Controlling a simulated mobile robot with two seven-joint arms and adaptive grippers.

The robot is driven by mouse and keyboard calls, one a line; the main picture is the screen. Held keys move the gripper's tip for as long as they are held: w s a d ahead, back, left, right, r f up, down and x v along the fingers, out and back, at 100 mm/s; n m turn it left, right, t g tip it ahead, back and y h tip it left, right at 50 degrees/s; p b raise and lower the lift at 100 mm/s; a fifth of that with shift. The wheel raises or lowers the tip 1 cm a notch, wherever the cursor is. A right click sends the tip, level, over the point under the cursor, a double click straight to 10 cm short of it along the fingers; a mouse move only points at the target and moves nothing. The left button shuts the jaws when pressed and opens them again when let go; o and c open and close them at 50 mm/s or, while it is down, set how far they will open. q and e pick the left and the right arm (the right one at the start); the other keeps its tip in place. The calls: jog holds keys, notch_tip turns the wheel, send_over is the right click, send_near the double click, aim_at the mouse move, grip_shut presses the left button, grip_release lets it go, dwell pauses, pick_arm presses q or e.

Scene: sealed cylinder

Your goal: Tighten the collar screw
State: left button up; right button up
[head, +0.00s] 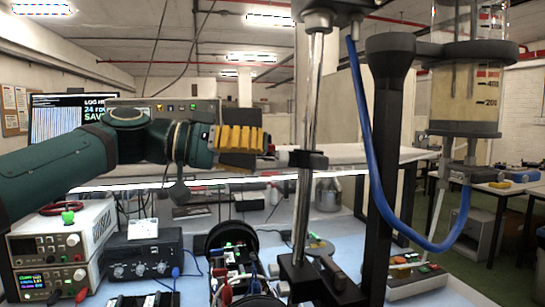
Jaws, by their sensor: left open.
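A black collar (309,161) sits around the upright metal rod (304,200) near the middle of the head view. A small light grey screw (283,158) seems to stick out of its left side. My left gripper (266,147), with yellow ridged pads, comes in from the left with its tips close to the screw. It is open; I cannot tell whether it touches the screw. The clear graduated cylinder (466,98), partly filled with pale yellowish contents, is held upright at the right by a black holder (391,120). My right gripper is not in view.
A blue hose (361,130) loops from the top fitting down to the cylinder's base. Stacked instruments (60,255) and a black box (143,262) stand on the bench at lower left. Wires and a black reel (233,238) lie below the gripper. A monitor (58,115) stands behind the arm.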

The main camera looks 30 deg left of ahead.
pick_arm(q)
jog(key=v, duration=0.8)
dwell(0.4)
